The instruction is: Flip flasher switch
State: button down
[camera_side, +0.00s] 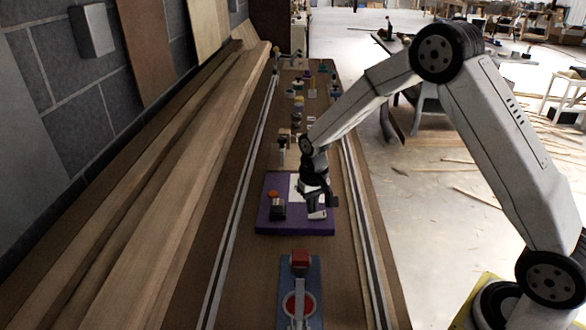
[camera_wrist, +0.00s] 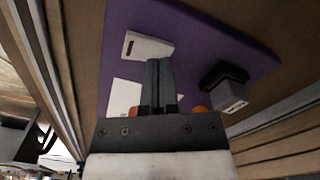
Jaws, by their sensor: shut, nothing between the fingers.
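A purple board (camera_side: 268,226) lies on the long bench and also fills the top of the wrist view (camera_wrist: 200,28). On it are a small white block (camera_side: 317,214), a dark box (camera_side: 278,210), an orange knob (camera_side: 273,194) and a white panel (camera_side: 294,184). The white block (camera_wrist: 146,46) and the dark box with a pale label (camera_wrist: 224,88) show in the wrist view. I cannot tell which is the flasher switch. My gripper (camera_wrist: 159,62) is shut and empty, its tips beside the white block; contact is unclear. My fingers partly hide the white panel and orange knob.
A blue-grey plate with a red block and a red disc (camera_side: 300,290) lies at the bench's near end. Several small objects stand farther along the bench. Stacked planks (camera_side: 150,190) line the left side; light rails (camera_side: 240,190) run along the bench.

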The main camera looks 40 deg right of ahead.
aim_at(314, 217)
jog(key=shift+r, duration=3.2)
jog(key=shift+s+a+r, duration=0.15)
jog(key=shift+s, duration=0.4)
jog(key=s+a+n+t, duration=0.2)
jog(key=s+n, duration=0.1)
jog(key=s, duration=1.5)
jog(key=shift+a+t, duration=0.15)
jog(key=shift+t, duration=0.15)
